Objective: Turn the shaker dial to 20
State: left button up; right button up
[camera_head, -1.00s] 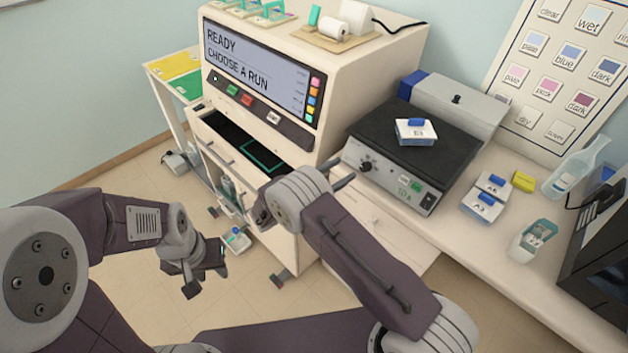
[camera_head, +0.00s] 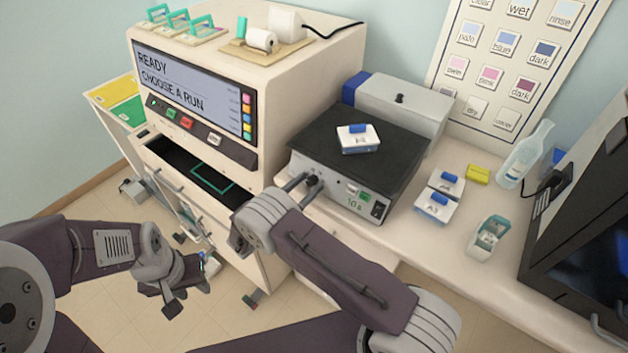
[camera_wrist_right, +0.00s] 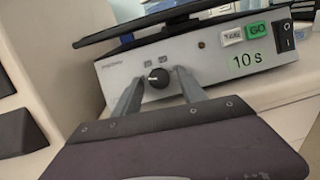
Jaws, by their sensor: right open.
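The shaker (camera_head: 345,170) is a grey box with a black platform top, left of the counter's middle. Its black round dial (camera_wrist_right: 159,77) is on the left of the front face, with a pale pointer mark and two small labels above it; I cannot read them. A green label on the front reads "10 s". My right gripper (camera_head: 297,184) is open in front of the dial, a finger on each side of it in the right wrist view (camera_wrist_right: 157,84); contact is not clear. My left gripper (camera_head: 186,290) hangs low at the left, away from the shaker; its jaw state is unclear.
A blue-and-white box (camera_head: 358,143) sits on the shaker platform. The stainer (camera_head: 250,90), with its open drawer (camera_head: 195,172), stands close left of the shaker. Slide boxes (camera_head: 436,206), a yellow block (camera_head: 478,175) and a bottle (camera_head: 524,155) stand to the right.

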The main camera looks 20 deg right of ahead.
jog(key=shift+s+a+r, duration=0.1)
jog(key=shift+a+r, duration=0.05)
jog(key=shift+a, duration=0.2)
jog(key=shift+s+a, duration=0.15)
jog(key=c, duration=0.4)
pick_arm(q)
jog(key=shift+s+a, duration=0.3)
jog(key=shift+a, duration=0.05)
pick_arm(e)
grip_shut()
